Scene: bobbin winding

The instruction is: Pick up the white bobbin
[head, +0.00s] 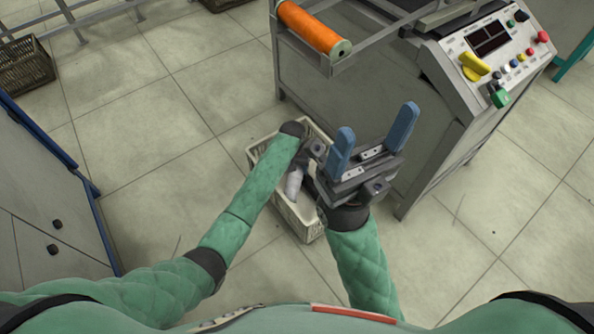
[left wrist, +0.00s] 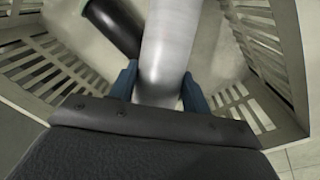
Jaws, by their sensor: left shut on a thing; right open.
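The white bobbin (left wrist: 168,45) lies between the blue fingers of my left gripper (left wrist: 158,88) in the left wrist view, inside a slatted crate. In the head view a white part of the bobbin (head: 294,183) shows in the crate (head: 311,232), beside my left gripper, whose fingers are mostly hidden there. My left gripper is shut on the white bobbin. My right gripper (head: 373,138) is open and empty, with its blue fingers wide apart, above the crate's right side.
A dark bobbin (left wrist: 112,27) lies in the crate next to the white one. A machine with a control panel (head: 493,50) and an orange bobbin (head: 312,27) stands behind and right. A cabinet (head: 40,200) is at left. Floor between is clear.

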